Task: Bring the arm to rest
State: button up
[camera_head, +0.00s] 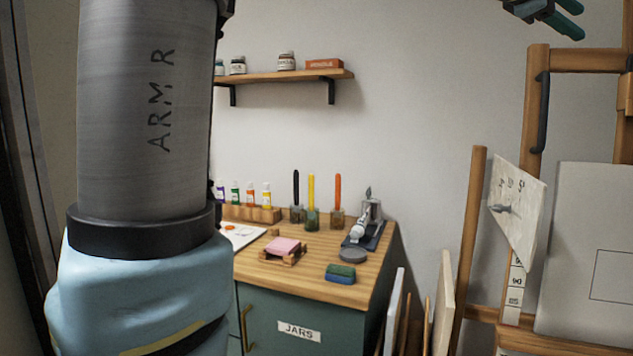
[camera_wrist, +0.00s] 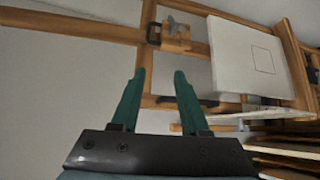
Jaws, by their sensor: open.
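My gripper (camera_wrist: 156,85) is open in the wrist view, with two green fingers apart and nothing between them. It points toward the wooden easel (camera_wrist: 148,60) and the wall. In the head view my gripper (camera_head: 577,18) shows only in part at the top right corner, raised above the easel (camera_head: 528,115). My arm fills the left side of the head view and hides part of the cabinet top.
A green cabinet (camera_head: 295,310) with a wooden top holds paint bottles (camera_head: 251,195), a pink block (camera_head: 285,246) and a sponge (camera_head: 341,273). A shelf (camera_head: 285,76) with jars is on the wall. A white canvas (camera_head: 590,260) stands on the easel.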

jog(key=w+a+f+m+y, duration=0.1)
jog(key=w+a+f+y, duration=0.25)
jog(key=a+f, duration=0.45)
jog(key=w+a+f+m+t+y, duration=0.15)
jog(key=w+a+f, duration=0.35)
jog(key=f, duration=0.5)
jog(key=w+a+f+y, duration=0.3)
jog(key=a+f, duration=0.4)
jog(key=f, duration=0.3)
jog(key=s+a+f+m+g+y, duration=0.1)
jog(key=s+a+f+y, duration=0.1)
jog(key=s+a+f, duration=0.2)
jog(key=s+a+f+m+g+y, duration=0.2)
jog(key=s+a+f, duration=0.2)
jog(key=a+f, duration=0.6)
jog(key=s+a+f+m+g+y, duration=0.1)
jog(key=s+a+f, duration=0.4)
jog(key=a, duration=0.8)
notch_tip(320, 180, down, 3)
jog(key=shift+a+f+m+y, duration=0.1)
jog(key=shift+a+m+y, duration=0.3)
jog(key=shift+m+y, duration=0.2)
